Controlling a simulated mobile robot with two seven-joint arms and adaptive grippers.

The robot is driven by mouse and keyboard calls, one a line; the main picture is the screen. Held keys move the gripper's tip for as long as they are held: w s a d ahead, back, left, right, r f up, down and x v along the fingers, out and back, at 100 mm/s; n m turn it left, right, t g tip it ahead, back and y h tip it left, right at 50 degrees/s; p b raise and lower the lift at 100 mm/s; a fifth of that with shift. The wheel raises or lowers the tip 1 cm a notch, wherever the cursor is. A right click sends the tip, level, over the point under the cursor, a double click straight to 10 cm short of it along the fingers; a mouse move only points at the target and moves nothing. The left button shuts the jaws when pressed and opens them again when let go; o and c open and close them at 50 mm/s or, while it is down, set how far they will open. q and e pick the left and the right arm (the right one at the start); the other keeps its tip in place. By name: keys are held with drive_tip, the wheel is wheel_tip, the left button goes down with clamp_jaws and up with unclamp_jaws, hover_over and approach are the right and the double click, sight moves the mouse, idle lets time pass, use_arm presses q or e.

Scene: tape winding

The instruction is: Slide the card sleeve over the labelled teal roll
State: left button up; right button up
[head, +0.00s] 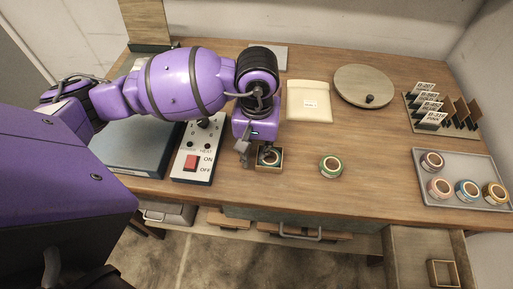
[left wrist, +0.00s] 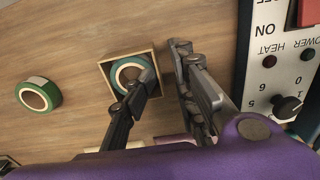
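The square card sleeve (head: 281,163) stands on the table around the teal roll (head: 270,158). In the left wrist view the sleeve's thin wall (left wrist: 103,80) encloses the teal roll (left wrist: 116,73). My left gripper (head: 254,152) is low at the sleeve. In the left wrist view its fingers (left wrist: 165,60) are spread apart. One finger overlaps the sleeve and hides part of it and of the roll; the other is outside, to the right. Whether a finger touches the sleeve I cannot tell. My right gripper is not in view.
A green roll (head: 331,166) stands alone to the right. A grey tray (head: 455,160) at far right holds several rolls. A control box (head: 190,178) with a red switch is close left of the sleeve. An open drawer (head: 410,262) at lower right holds another square frame (head: 433,275).

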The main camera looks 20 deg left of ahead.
use_arm(q)
drive_tip(key=shift+r, duration=0.25)
wheel_tip(320, 180, up, 12)
drive_tip(key=shift+f, duration=0.2)
idle(0.7)
